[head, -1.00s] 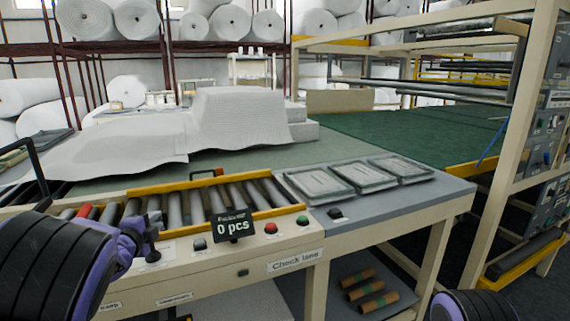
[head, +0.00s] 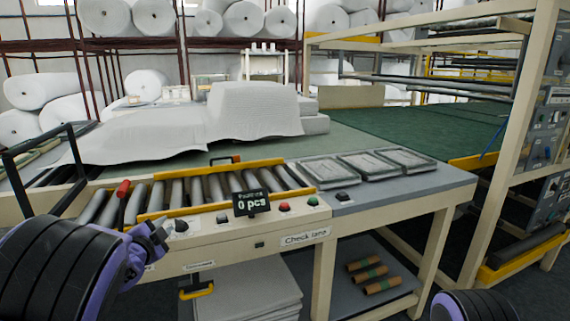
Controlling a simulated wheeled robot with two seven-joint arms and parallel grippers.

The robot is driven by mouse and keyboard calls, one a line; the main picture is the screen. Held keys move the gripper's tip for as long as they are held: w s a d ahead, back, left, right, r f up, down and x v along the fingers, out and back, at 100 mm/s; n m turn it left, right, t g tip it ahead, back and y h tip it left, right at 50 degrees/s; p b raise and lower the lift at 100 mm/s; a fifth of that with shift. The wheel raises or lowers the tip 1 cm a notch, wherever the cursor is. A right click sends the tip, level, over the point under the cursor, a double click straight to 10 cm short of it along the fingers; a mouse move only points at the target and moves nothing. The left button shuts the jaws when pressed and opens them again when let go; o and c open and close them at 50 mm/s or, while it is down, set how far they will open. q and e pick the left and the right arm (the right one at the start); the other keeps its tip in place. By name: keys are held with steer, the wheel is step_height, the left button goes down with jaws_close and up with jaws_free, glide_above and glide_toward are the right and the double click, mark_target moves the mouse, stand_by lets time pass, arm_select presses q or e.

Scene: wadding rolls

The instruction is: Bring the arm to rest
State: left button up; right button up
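My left arm comes in at the lower left of the head view, and its gripper (head: 150,241) is at the front edge of the roller bench, beside the buttons. The gripper is small and seen from behind, so I cannot tell whether its fingers are open or shut. Nothing shows clearly in it. My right arm shows only as a dark rounded link at the bottom right. My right gripper is out of view.
The check lane bench (head: 335,205) fills the front, with rollers (head: 205,191), a 0 pcs display (head: 252,203) and flat wrapped packs (head: 371,165). A red-tipped lever (head: 123,188) stands near my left gripper. White wadding (head: 250,113) lies behind. Brown tubes (head: 368,270) lie on the lower shelf.

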arm_select(q)
steer(key=s+a+f+n+g+y, duration=0.1)
steer(key=s+f+n+g, duration=0.1)
steer(key=s+f+n, duration=0.55)
steer(key=s+f+n+g+y, duration=0.15)
steer(key=s+f+n, duration=0.3)
steer(key=f, duration=0.55)
steer(key=s+d+f+n+g, duration=0.1)
steer(key=s+f, duration=0.5)
steer(key=s, duration=0.6)
steer(key=s+d+f+n+g, duration=0.2)
steer(key=s+f+g, duration=0.3)
steer(key=s, duration=0.7)
steer(key=s+d+f+n+g, duration=0.1)
steer(key=s+f+n+g, duration=0.2)
steer(key=s+f, duration=0.5)
steer(key=s+n+y, duration=0.1)
steer(key=s, duration=0.4)
steer(key=shift+d, duration=0.3)
steer(key=shift+f+g, duration=0.1)
steer(key=shift+g, duration=0.15)
